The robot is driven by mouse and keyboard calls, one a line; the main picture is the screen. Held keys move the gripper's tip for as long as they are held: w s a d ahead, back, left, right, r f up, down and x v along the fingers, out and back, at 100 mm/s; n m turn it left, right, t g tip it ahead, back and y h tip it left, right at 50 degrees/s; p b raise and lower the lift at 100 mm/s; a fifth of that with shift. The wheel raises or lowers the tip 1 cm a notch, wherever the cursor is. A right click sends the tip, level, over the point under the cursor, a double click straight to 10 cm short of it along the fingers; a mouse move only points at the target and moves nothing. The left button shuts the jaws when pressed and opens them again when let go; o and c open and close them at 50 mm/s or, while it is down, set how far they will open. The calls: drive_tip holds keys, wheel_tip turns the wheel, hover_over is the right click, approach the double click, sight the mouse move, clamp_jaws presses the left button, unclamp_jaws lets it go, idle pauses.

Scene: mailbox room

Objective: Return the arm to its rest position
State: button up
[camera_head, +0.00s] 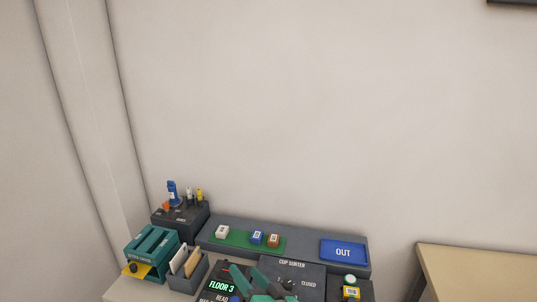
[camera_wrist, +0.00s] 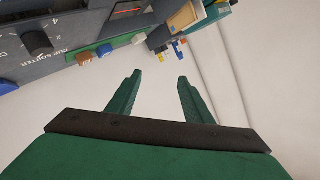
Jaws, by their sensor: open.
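My gripper (camera_wrist: 155,85) shows in the wrist view as two green fingers standing well apart, with only pale wall between them. It is open and empty.
A grey shelf holds a green mat (camera_head: 232,240) with small blocks and a blue OUT tray (camera_head: 344,251). A teal box (camera_head: 152,252), a letter holder (camera_head: 187,272) and a dark stamp stand (camera_head: 181,218) are at left. A beige table (camera_head: 480,270) is at right.

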drive_tip(key=s+f+m+t+h, duration=0.3)
drive_tip(key=s+f+m+h, duration=0.4)
drive_tip(key=s+f, duration=0.95)
drive_tip(key=s+d+n, duration=0.2)
drive_tip(key=s+n, duration=0.1)
drive_tip(key=s, duration=0.9)
drive_tip(key=s+d+r+n+g+h, duration=0.1)
drive_tip(key=s+d+n, duration=0.2)
drive_tip(key=s, duration=0.9)
drive_tip(key=shift+s+d+n, duration=0.25)
drive_tip(key=shift+s+n, duration=0.1)
drive_tip(key=shift+n, duration=0.45)
drive_tip(key=shift+d+h, duration=0.15)
drive_tip(key=shift+h, duration=0.15)
drive_tip(key=shift+s, duration=0.1)
